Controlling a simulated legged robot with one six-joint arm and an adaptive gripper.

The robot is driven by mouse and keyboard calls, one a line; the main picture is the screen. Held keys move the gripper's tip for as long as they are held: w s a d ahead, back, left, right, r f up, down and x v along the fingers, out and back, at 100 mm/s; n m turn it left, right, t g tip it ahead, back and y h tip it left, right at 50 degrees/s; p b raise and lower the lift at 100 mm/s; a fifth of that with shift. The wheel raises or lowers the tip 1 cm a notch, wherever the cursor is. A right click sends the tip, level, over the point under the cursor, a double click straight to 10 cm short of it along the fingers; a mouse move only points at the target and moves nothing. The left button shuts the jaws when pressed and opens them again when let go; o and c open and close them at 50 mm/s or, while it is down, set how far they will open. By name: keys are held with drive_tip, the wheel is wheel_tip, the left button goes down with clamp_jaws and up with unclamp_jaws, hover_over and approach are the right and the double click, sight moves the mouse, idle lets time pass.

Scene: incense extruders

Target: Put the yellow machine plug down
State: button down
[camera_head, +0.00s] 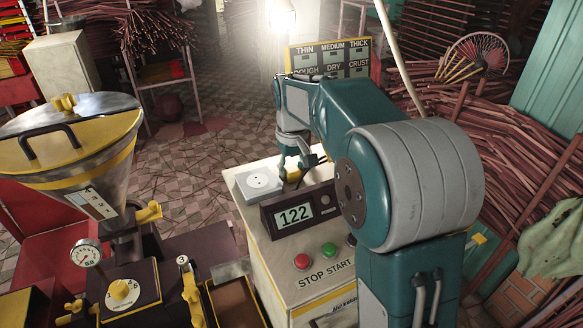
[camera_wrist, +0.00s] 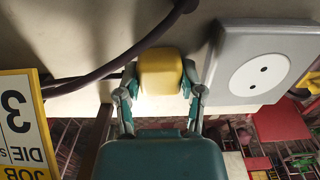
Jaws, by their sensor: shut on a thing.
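The yellow plug (camera_wrist: 161,72) is between the two fingers of my gripper (camera_wrist: 160,88) in the wrist view, and the fingers are shut on it. In the head view the plug (camera_head: 294,175) shows as a small yellow patch under my gripper (camera_head: 290,165), over the top of the cream control cabinet (camera_head: 240,190). A grey socket box (camera_head: 259,183) with a white round two-hole face stands close beside the plug; it also shows at the right in the wrist view (camera_wrist: 262,70). The plug is apart from the socket. I cannot tell whether the plug touches the cabinet top.
A dark cable (camera_wrist: 125,60) curves past the plug. A metal hopper (camera_head: 75,135) stands at left. A thickness board (camera_head: 332,62) is behind.

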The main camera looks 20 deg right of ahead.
sight(294, 168)
drive_tip(key=c, duration=0.5)
unclamp_jaws()
drive_tip(key=shift+d, duration=0.25)
drive_tip(key=shift+o, duration=1.4)
drive_tip(key=shift+d, duration=0.25)
drive_tip(key=shift+a, duration=0.15)
drive_tip(key=shift+a, duration=0.1)
drive_tip(key=shift+a+r, duration=0.1)
drive_tip(key=shift+r, duration=0.35)
wheel_tip(294, 168, up, 12)
